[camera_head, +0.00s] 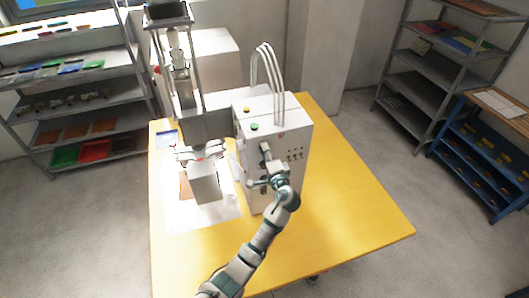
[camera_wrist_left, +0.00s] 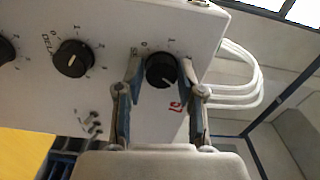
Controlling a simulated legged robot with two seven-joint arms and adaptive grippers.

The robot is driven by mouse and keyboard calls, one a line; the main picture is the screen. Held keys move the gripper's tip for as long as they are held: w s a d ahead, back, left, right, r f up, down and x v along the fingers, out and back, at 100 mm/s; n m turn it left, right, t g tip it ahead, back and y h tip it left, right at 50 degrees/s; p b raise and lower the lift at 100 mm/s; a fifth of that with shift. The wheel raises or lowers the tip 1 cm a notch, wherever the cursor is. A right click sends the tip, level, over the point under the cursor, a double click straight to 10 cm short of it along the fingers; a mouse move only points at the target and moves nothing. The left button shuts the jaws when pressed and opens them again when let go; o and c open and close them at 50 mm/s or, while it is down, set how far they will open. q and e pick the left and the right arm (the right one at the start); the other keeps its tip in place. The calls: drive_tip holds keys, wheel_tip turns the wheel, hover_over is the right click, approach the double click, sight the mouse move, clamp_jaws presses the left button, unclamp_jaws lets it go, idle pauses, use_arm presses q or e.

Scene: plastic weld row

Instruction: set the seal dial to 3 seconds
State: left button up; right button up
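My left gripper (camera_head: 265,150) is at that panel. In the left wrist view a round black dial (camera_wrist_left: 160,71) sits between the spread fingers of my left gripper (camera_wrist_left: 168,60). The left finger is close beside the dial; a gap shows at the right finger. Its label is mostly hidden behind the left finger, with an "S", 0 and 1 showing. A small pale mark on the knob points toward the lower right. My right gripper is not in view.
A second dial (camera_wrist_left: 73,58), labelled DELAY, and part of a third (camera_wrist_left: 5,50) lie to the left. White cables (camera_head: 268,68) rise from the box. A press-like machine (camera_head: 205,130) stands left of it. The yellow table (camera_head: 350,220) is clear to the right.

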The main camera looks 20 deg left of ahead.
use_arm(q)
drive_tip(key=o, duration=0.3)
drive_tip(key=shift+d+f, duration=0.15)
drive_tip(key=shift+f, duration=0.05)
drive_tip(key=v, duration=1.2)
drive_tip(key=shift+d, duration=0.4)
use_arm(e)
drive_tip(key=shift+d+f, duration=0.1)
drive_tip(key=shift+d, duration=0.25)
use_arm(q)
drive_tip(key=shift+w+r, duration=0.1)
